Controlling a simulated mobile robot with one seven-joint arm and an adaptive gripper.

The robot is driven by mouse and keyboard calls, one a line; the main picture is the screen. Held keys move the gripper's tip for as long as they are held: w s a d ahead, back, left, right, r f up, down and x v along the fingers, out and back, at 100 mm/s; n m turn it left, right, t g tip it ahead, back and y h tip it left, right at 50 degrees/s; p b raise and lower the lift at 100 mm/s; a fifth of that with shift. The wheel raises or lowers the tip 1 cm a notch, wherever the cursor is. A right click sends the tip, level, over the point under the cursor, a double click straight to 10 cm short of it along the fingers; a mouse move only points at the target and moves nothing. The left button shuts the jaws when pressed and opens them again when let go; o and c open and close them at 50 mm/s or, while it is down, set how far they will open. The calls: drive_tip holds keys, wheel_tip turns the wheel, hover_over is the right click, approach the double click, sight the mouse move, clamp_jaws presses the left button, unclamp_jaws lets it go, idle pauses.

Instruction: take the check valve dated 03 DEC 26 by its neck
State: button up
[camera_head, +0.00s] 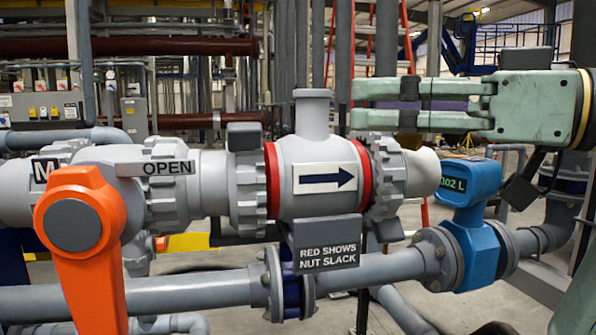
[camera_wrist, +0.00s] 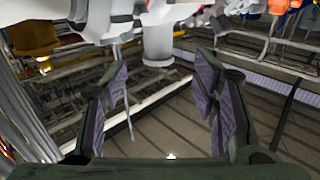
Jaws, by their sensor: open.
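The check valve (camera_head: 318,168) is a light grey body in the pipe line, with a black arrow on a white plate pointing right. Its capped neck (camera_head: 312,118) stands upright on top. A red ring shows at each end of the body, beside the ribbed nuts. No date is readable. My gripper (camera_head: 354,104) is open and empty, just right of the neck at about its height, fingers pointing left. In the wrist view a pale neck-like stub (camera_wrist: 158,42) shows between and beyond the open fingers (camera_wrist: 162,80), apart from them.
A sign (camera_head: 328,242) reading "RED SHOWS NUT SLACK" hangs below the valve. An orange handle (camera_head: 82,240) marked OPEN stands left. A blue meter (camera_head: 470,200) stands at right, below my gripper. A grey pipe (camera_head: 180,293) runs underneath. Space above the neck looks clear nearby.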

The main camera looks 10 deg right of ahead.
sight(327, 106)
drive_tip(key=p+x, duration=0.3)
drive_tip(key=x, duration=0.6)
drive_tip(key=shift+w+d+f, duration=0.1)
drive_tip(key=shift+f, duration=0.05)
drive_tip(key=shift+c, duration=0.3)
clamp_jaws()
idle(0.5)
